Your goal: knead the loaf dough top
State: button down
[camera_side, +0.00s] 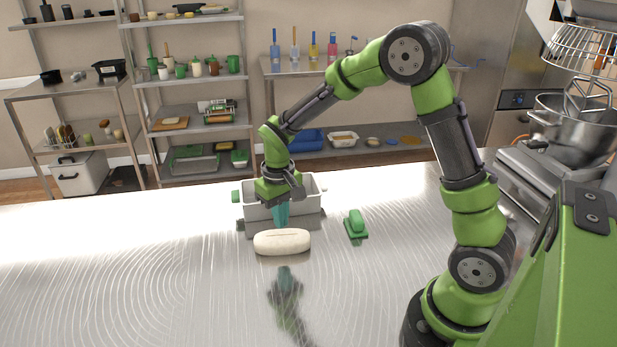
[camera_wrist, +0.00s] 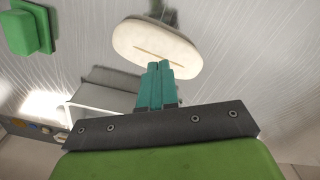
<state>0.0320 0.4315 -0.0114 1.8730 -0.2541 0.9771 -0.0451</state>
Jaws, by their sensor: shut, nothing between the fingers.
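The loaf dough (camera_side: 282,243) is a pale, rounded oblong lying on the metal table, with a thin line along its top. In the wrist view the dough (camera_wrist: 156,46) lies just past my fingertips, its top line plainly visible. My gripper (camera_side: 281,224) points down at the dough's top from above, near the middle of its far side. Its teal fingers (camera_wrist: 158,68) are together with nothing between them. I cannot tell whether the tips touch the dough or stand just above it.
A grey basin (camera_side: 258,211) with green handles stands right behind the dough and gripper. A green block-shaped tool with a handle (camera_side: 355,224) lies to the right; it also shows in the wrist view (camera_wrist: 27,33). The table (camera_side: 110,270) is clear to the left and front.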

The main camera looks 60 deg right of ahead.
aim_at(282, 235)
dwell(0.7)
jog(key=shift+f, duration=1.45)
dwell(0.6)
jog(key=shift+r, duration=1.4)
jog(key=shift+f, duration=0.15)
jog(key=shift+f, duration=1.5)
jog(key=shift+r, duration=1.45)
